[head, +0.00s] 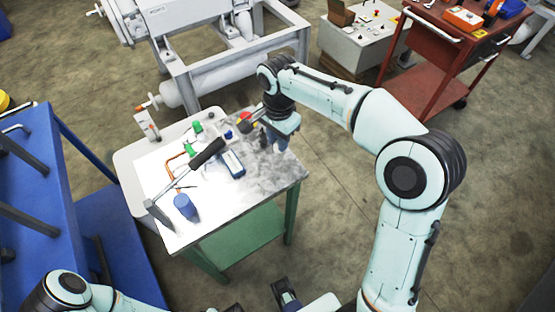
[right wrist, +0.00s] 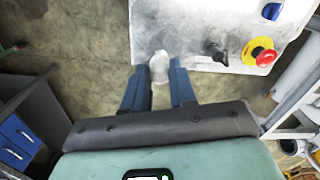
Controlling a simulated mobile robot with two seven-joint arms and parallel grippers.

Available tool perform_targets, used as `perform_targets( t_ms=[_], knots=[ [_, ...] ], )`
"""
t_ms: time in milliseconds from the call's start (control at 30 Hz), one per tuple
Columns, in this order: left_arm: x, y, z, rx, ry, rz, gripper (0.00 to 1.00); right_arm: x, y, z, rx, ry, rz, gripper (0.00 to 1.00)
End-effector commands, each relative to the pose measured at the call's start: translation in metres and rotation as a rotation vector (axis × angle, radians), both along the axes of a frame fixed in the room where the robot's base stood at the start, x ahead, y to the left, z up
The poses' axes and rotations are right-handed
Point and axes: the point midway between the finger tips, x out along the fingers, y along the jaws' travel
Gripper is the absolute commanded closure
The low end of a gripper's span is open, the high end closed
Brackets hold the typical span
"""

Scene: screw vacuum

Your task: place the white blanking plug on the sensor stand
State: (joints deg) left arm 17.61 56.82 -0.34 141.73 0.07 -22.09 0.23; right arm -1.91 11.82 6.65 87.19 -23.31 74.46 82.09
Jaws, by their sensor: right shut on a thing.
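My right gripper (head: 278,140) is over the far right part of the work table (head: 270,180) in the head view. In the right wrist view its two blue fingers (right wrist: 158,88) are shut on a small white piece, the white plug (right wrist: 158,66), which shows between the tips near the table's edge. The plug is hidden by my gripper in the head view. I cannot tell surely which item is the sensor stand. A dark piece with blue-grey parts at the bottom middle of the head view may be my left gripper (head: 286,292); its jaws are not clear.
The table holds a black-handled tool (head: 206,153), a blue cylinder (head: 185,207), a blue device (head: 232,163), green pieces and copper tubing (head: 172,165). A red and yellow button (right wrist: 260,52) and a black knob (right wrist: 214,50) are beside the plug. Large machinery (head: 215,60) stands behind.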

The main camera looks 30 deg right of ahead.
Motion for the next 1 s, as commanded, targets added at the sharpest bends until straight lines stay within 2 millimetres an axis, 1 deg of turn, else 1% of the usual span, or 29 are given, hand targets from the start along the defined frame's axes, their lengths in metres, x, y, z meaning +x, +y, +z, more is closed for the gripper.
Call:
perform_targets(
  t_ms=[33,100,200,367,500,600,1000],
  knots=[
    [-0.001,0.000,-0.004,0.000,0.001,0.000,0.57,-0.001,0.000,-0.015,-0.001,0.005,0.000,1.00],
    [-0.001,0.000,-0.005,0.001,0.001,0.000,0.57,-0.001,0.000,-0.028,0.000,0.004,0.001,1.00],
    [-0.002,0.000,-0.007,0.000,0.002,0.000,0.57,0.000,0.000,-0.041,0.000,0.002,0.000,1.00],
    [-0.002,0.000,-0.008,0.000,0.002,0.000,0.57,0.000,0.000,-0.053,0.000,0.002,0.000,1.00],
    [-0.003,0.000,-0.012,0.000,0.003,0.000,0.57,0.000,0.000,-0.076,0.000,0.003,0.001,1.00],
    [-0.003,0.000,-0.013,0.000,0.003,0.000,0.57,0.000,0.000,-0.086,-0.001,0.002,0.001,1.00],
    [-0.003,0.000,-0.015,0.000,0.002,0.000,0.57,0.000,0.000,-0.091,0.000,0.000,0.001,1.00]
  ],
)
